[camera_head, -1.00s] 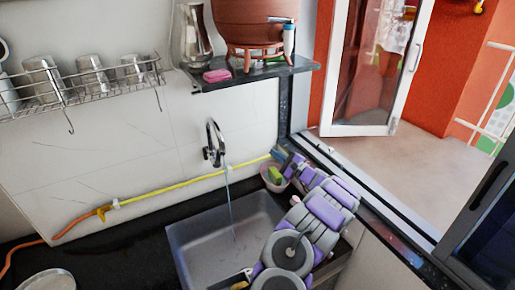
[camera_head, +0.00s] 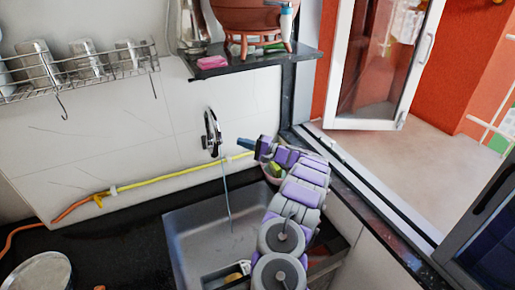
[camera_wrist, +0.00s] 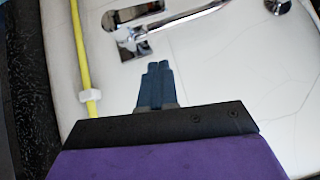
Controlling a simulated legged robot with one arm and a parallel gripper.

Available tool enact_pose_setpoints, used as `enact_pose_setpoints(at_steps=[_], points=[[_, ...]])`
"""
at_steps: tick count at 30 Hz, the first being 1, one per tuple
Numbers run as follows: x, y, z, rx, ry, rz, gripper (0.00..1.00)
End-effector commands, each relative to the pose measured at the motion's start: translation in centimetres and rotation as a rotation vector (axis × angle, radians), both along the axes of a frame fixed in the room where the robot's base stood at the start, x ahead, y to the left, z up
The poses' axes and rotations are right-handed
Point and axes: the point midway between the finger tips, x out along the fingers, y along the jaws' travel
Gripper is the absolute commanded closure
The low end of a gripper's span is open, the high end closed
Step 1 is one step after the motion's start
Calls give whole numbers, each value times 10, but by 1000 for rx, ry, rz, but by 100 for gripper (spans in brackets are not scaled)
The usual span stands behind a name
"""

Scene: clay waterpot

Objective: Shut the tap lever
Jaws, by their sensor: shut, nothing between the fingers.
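The chrome tap (camera_head: 212,132) is on the tiled wall above the sink, with a thin stream of water (camera_head: 228,200) falling from it. In the wrist view its chrome parts fill the top: a short bar that looks like the lever (camera_wrist: 133,13), a square body (camera_wrist: 130,42) and a long spout (camera_wrist: 185,20). My gripper (camera_head: 243,143) is to the right of the tap in the head view, apart from it. In the wrist view my gripper (camera_wrist: 157,68) shows its dark blue fingers shut together and empty, pointing at the tap, just below its body.
The grey sink (camera_head: 190,245) is below the tap. A yellow hose (camera_head: 160,179) runs along the wall. A dark shelf (camera_head: 250,58) holds the clay pot (camera_head: 250,15) above. A small bowl (camera_head: 268,174) is close beneath my arm. The window frame (camera_head: 385,210) bounds the right side.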

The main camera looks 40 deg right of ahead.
Motion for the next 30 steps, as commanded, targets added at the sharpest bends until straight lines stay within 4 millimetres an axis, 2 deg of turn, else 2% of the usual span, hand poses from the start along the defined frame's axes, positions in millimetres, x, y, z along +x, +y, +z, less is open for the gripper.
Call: enact_pose_setpoints(at_steps=[2,7,20,30], points=[[14,13,3,-4,0,3,100],[16,32,9,-1,-2,4,100],[20,38,7,6,-1,-3,100],[22,50,10,-13,4,-1,100]])
